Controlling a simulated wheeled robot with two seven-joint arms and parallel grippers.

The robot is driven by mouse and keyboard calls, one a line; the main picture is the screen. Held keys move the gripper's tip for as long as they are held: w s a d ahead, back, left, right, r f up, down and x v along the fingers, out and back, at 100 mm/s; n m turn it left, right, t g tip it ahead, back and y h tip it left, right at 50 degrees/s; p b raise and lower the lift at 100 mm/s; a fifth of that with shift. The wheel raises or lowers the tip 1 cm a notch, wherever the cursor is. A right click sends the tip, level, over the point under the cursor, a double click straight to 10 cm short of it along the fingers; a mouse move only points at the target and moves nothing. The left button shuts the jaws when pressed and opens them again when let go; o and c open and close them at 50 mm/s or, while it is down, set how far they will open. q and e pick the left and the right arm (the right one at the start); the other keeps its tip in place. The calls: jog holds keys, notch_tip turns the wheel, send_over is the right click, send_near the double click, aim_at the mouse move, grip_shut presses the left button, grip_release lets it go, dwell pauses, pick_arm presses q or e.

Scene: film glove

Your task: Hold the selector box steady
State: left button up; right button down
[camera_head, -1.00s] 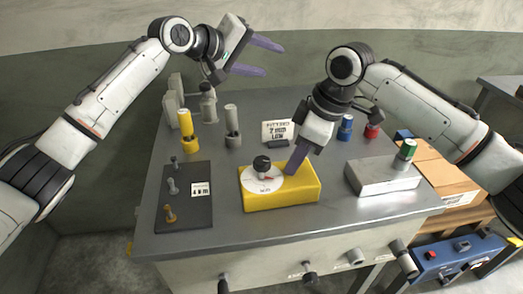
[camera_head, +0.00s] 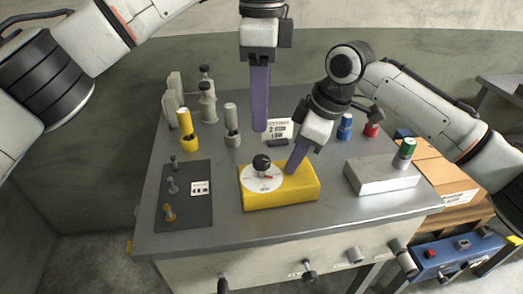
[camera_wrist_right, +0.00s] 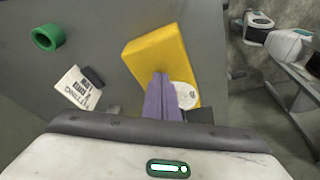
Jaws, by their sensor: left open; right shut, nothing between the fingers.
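The selector box is a yellow block (camera_head: 300,192) on the grey table, with a white dial (camera_head: 262,184), a red pointer and a black knob (camera_head: 262,162) on top. It also shows in the right wrist view (camera_wrist_right: 150,52), with part of the dial (camera_wrist_right: 184,94) beside my fingers. My right gripper (camera_head: 292,172) is shut and empty, its purple fingertips at the box's top, right of the dial. Contact cannot be told for certain. It also shows in the wrist view (camera_wrist_right: 160,78). My left gripper (camera_head: 260,130) is open and empty, pointing down behind the knob, clear of the box.
A dark plate with pegs (camera_head: 184,208) lies left of the box, a silver block (camera_head: 382,174) right. Blue (camera_head: 345,127) and red (camera_head: 371,126) pieces stand back right.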

aim_at(262, 160)
pick_arm(q)
notch_tip(262, 160, down, 11)
jog(key=shift+f, duration=0.15)
dwell(0.4)
jog(key=c, duration=1.1)
